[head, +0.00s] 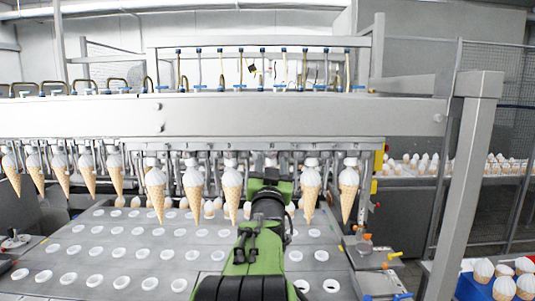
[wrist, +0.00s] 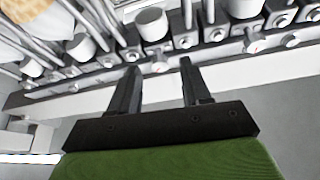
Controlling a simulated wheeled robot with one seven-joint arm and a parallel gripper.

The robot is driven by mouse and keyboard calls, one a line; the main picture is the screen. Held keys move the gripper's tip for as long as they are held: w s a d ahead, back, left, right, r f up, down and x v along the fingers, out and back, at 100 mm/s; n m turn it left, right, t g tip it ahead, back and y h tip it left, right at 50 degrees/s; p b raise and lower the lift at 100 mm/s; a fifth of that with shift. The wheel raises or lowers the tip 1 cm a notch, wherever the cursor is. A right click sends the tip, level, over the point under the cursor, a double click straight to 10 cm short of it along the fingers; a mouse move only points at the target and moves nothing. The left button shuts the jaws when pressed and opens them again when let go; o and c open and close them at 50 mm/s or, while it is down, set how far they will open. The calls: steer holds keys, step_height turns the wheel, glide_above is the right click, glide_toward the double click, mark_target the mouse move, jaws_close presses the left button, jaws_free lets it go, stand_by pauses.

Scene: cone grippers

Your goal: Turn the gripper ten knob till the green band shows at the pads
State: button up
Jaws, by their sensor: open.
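My gripper (wrist: 159,68) is open in the wrist view, its two black fingers apart and pointing at a row of metal blocks with small round knobs. One small round knob (wrist: 159,67) shows between the fingertips; I cannot tell whether they touch it. No numbers are legible, so I cannot tell which knob is number ten. No green band is visible. In the head view my green arm reaches up to the row of cone grippers (head: 300,158), and my fingertips are hidden.
Waffle cones (head: 156,190) with white tops hang on both sides of my arm. Below is a grey plate (head: 120,238) with rows of white-rimmed holes. A broad beam (head: 220,116) crosses above. A post (head: 466,180) and a blue crate of cones (head: 466,284) stand at right.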

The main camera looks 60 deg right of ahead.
steer(key=shift+x, duration=1)
steer(key=shift+a, duration=0.1)
steer(key=shift+c, duration=0.2)
jaws_close()
steer(key=n+b, duration=0.1)
steer(key=n+t+b, duration=0.1)
steer(key=n+b, duration=0.1)
steer(key=shift+s+f, duration=0.2)
steer(key=shift+f, duration=0.05)
steer(key=shift+r+n+t+y+b, duration=0.15)
steer(key=shift+n+t+y+b, duration=0.55)
steer(key=shift+n+t+b, duration=0.4)
steer(key=shift+o, duration=0.2)
jaws_free()
